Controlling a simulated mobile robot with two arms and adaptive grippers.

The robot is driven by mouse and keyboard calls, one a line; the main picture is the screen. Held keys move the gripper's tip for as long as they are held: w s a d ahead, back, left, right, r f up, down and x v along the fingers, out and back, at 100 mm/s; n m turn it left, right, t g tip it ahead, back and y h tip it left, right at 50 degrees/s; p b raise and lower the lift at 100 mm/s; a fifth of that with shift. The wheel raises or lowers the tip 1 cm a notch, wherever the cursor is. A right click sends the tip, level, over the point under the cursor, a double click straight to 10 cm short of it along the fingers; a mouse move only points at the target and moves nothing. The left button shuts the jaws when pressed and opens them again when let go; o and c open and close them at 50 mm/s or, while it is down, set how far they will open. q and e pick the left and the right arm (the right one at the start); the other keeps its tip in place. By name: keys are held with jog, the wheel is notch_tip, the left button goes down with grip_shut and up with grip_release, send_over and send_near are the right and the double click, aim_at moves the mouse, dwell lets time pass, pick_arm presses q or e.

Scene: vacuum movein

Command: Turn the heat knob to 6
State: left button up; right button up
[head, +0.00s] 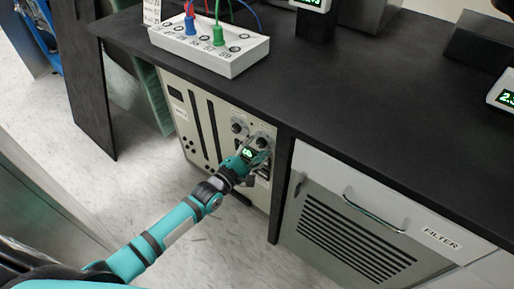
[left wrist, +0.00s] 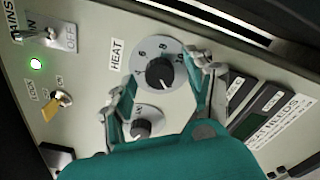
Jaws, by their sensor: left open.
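The heat knob (left wrist: 160,72) is a black round knob on a pale dial with printed numbers, beside the HEAT label (left wrist: 117,55) on a beige panel. The numbers 6, 8 and 10 show along the dial's upper side; I cannot tell exactly where the knob points. My left gripper (left wrist: 160,84) is open, with one finger on each side of the dial and a gap to the knob. In the head view, the left gripper (head: 263,152) is at the front of the beige unit (head: 190,112), below the black counter. The right gripper is not in view.
A smaller knob (left wrist: 141,127) sits below the heat knob, between the fingers. The black counter (head: 330,95) overhangs the unit. A FILTER cabinet (head: 385,215) stands to the right.

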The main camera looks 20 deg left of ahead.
pick_arm(q)
jog(key=shift+c, duration=0.4)
grip_shut()
